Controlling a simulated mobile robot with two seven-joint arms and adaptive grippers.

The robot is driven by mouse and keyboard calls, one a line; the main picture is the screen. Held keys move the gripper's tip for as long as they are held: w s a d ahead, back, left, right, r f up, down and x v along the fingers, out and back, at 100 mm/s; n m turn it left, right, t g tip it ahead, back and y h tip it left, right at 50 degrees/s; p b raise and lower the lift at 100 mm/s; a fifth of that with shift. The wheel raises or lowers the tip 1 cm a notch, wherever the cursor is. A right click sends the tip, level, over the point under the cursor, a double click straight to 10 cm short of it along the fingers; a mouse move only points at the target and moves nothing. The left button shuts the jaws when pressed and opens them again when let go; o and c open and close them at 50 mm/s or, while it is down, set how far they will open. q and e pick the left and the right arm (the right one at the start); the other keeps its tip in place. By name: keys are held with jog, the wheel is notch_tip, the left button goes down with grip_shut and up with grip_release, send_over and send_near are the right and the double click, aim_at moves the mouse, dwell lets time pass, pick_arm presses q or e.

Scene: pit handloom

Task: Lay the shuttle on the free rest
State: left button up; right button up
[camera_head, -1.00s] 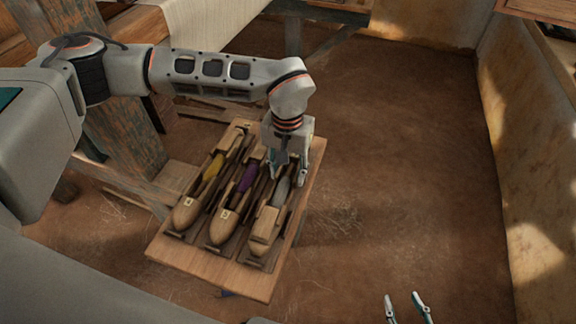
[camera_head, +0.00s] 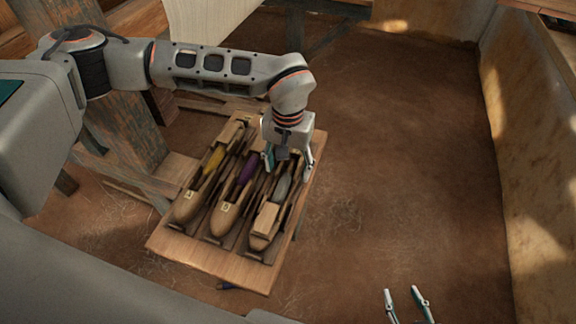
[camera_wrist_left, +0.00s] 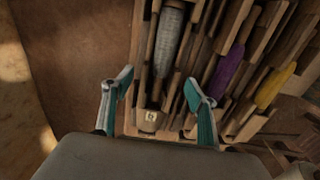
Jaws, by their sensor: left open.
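Three wooden shuttles lie side by side on a wooden board (camera_head: 200,263). The left shuttle (camera_head: 186,207) carries yellow yarn and the middle shuttle (camera_head: 224,219) purple yarn. The right shuttle (camera_head: 281,190) carries grey yarn and lies along the rightmost rest; its contact underneath is hidden. My left gripper (camera_head: 288,167) is over the far end of the grey shuttle, fingers spread apart. In the left wrist view the gripper (camera_wrist_left: 159,84) is open, and the grey shuttle (camera_wrist_left: 168,42) runs between its fingers without visible contact. My right gripper (camera_head: 403,293) is open and empty at the bottom edge.
A weathered wooden post (camera_head: 122,130) and loom timbers stand left of the board, with pale cloth (camera_head: 210,20) behind. A small blue object (camera_head: 226,286) shows below the board's front edge. The earth floor (camera_head: 400,150) right of the board is clear up to the wall (camera_head: 530,200).

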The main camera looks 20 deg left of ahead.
pick_arm(q)
jog(key=shift+r+p, duration=1.05)
jog(key=shift+r, duration=1.15)
jog(key=shift+r+p, duration=1.1)
jog(key=shift+r, duration=0.65)
pick_arm(e)
notch_tip(320, 180, up, 7)
jog(key=w+t, duration=0.1)
jog(key=w, duration=0.1)
jog(key=shift+w, duration=0.35)
